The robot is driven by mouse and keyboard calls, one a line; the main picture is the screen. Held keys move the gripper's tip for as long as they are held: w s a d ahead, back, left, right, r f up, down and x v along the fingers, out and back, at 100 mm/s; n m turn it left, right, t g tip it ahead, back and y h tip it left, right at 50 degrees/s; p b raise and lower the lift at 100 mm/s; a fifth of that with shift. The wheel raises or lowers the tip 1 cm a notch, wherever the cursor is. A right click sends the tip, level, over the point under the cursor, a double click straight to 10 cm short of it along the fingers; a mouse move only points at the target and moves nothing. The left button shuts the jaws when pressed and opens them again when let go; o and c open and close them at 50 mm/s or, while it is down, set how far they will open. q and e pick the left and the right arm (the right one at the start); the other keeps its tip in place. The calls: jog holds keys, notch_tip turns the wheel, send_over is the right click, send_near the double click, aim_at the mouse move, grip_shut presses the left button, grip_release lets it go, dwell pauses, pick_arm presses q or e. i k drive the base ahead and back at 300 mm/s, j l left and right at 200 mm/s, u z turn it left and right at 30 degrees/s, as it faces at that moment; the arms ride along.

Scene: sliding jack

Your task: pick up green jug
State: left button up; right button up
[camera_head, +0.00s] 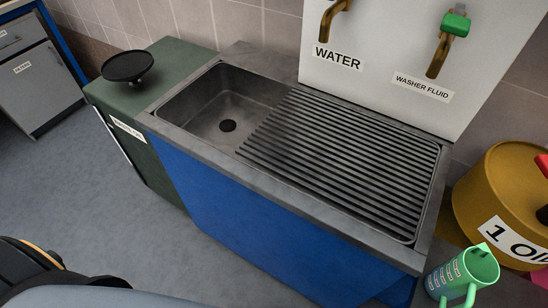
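The green jug (463,276) is at the bottom right of the head view, seen from above. Neither of my grippers can be made out in this view.
A steel sink (230,98) with a ribbed drainer (340,155) fills the middle. Taps labelled water (333,18) and washer fluid (445,45) hang above it. A yellow oil drum (480,200) stands behind the jug. A green cabinet (165,85) carries a black round pan (128,65).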

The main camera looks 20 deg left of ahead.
aim_at(475, 268)
jog(key=u, duration=0.35)
jog(key=z, duration=1.75)
